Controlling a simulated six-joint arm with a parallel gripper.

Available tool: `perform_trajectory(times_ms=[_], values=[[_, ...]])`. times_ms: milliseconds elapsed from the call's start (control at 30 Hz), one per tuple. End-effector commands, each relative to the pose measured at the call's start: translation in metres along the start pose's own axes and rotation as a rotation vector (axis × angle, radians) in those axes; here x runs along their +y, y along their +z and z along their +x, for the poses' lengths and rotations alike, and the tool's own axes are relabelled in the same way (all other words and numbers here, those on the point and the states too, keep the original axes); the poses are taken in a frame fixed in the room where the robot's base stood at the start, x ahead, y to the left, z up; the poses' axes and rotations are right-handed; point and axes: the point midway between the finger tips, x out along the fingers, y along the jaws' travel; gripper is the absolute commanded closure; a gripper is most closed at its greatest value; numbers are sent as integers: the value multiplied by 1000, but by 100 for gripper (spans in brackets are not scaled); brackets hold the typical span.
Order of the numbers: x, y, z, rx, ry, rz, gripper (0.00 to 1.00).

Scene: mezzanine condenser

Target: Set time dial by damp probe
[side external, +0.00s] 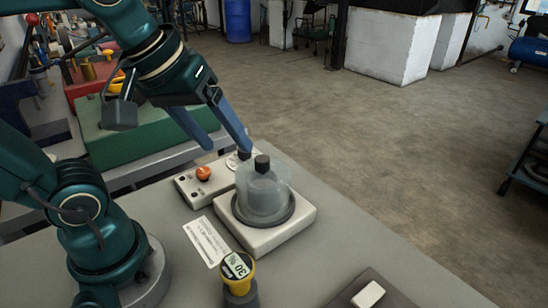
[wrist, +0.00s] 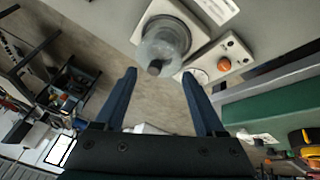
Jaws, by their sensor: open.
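The damp probe (side external: 238,266) is yellow with a dark lower part and stands upright at the bench front; its display seems to read 30 %. A pale control box (side external: 190,187) carries an orange knob (side external: 203,173) and, at its far end, a white time dial (side external: 232,162) with a dark knob, partly hidden behind a clear jar (side external: 264,190). The dial's marks are too small to read. In the wrist view the dial (wrist: 198,77) shows beside the right finger. My gripper (side external: 226,147) is open and empty, above and near the dial; both fingers also show in the wrist view (wrist: 159,73).
The jar, with a black lid knob (side external: 262,163), stands on a white base (side external: 264,236) close to the dial. A printed card (side external: 206,241) lies left of it. A white block (side external: 368,295) lies on a dark pad at front right. A green case (side external: 140,140) is behind.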

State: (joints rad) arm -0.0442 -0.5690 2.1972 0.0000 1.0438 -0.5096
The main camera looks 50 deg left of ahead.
Motion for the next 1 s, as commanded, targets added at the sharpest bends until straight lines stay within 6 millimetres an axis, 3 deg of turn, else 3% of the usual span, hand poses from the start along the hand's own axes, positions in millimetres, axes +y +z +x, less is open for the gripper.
perform_trajectory(times_ms=[267,467,600,800,1000], values=[[3,-70,15,-58,-115,-488,28],[-14,-117,49,-95,-221,-812,28],[-36,-142,81,-121,-299,-999,28],[-72,-156,126,-169,-390,-1139,28],[-94,-148,151,-218,-445,-1184,28]])
